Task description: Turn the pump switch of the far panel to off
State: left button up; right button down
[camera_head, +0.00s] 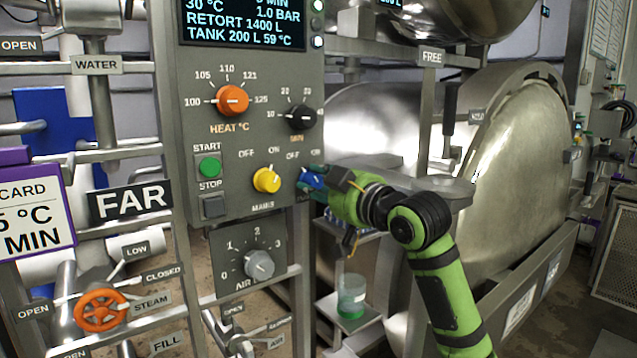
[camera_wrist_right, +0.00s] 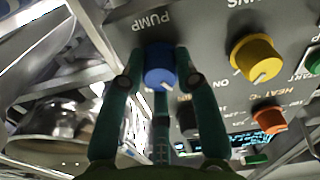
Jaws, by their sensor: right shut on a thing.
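The pump switch is a blue knob (camera_head: 313,182) at the lower right of the far panel (camera_head: 197,125). In the right wrist view the blue knob (camera_wrist_right: 160,62) sits below the upside-down PUMP label (camera_wrist_right: 152,20). My right gripper (camera_head: 308,181) is at the panel face and shut on the knob. In the wrist view its dark green fingers (camera_wrist_right: 157,74) lie on both sides of the knob. A small pale mark shows at the knob's lower edge; I cannot tell which label it points to. My left gripper is not in view.
The yellow mains knob (camera_head: 267,180) is close beside my right gripper. The black knob (camera_head: 300,116) and orange heat knob (camera_head: 232,100) are above. A jar of greenish liquid (camera_head: 352,296) stands below the arm. The large steel vessel (camera_head: 530,150) is to the right.

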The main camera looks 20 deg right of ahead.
jog(key=shift+r, duration=0.3)
jog(key=c, duration=0.9)
grip_release()
jog(key=shift+f, duration=0.1)
jog(key=v, duration=1.2)
